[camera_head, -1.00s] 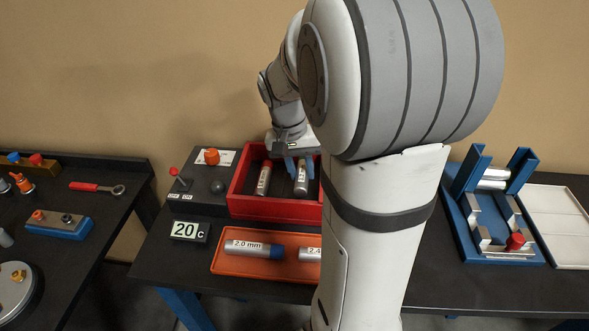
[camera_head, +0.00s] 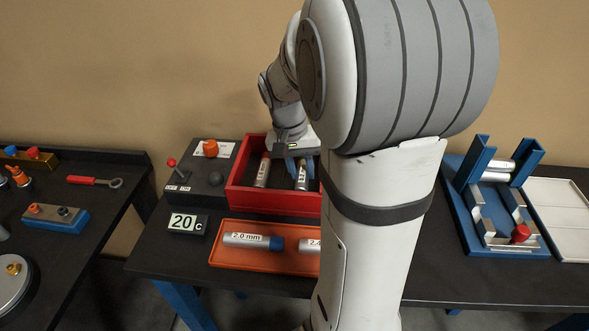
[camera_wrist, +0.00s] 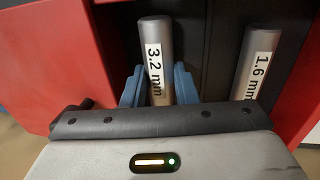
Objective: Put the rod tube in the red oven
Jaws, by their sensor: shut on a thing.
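The red oven (camera_head: 272,204) is an open-topped red box with a dark inside on the table. My gripper (camera_head: 300,170) reaches down into its right part with blue fingers, shut on a silver rod tube (camera_head: 302,177). In the wrist view the tube (camera_wrist: 155,50) reads "3.2 mm" and stands between the blue fingers (camera_wrist: 159,88). A second tube marked "1.6 mm" (camera_wrist: 256,65) stands apart from it in the oven; it also shows in the head view (camera_head: 262,172). The lower end of the held tube is hidden, so I cannot tell whether it touches the floor.
An orange tray (camera_head: 228,257) in front holds a "2.0 mm" tube (camera_head: 248,240) and a partly hidden tube (camera_head: 309,246). A control box (camera_head: 203,180) with a red lever and a "20 C" display (camera_head: 187,224) stand left. A blue rack (camera_head: 497,250) stands right. My arm blocks the middle.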

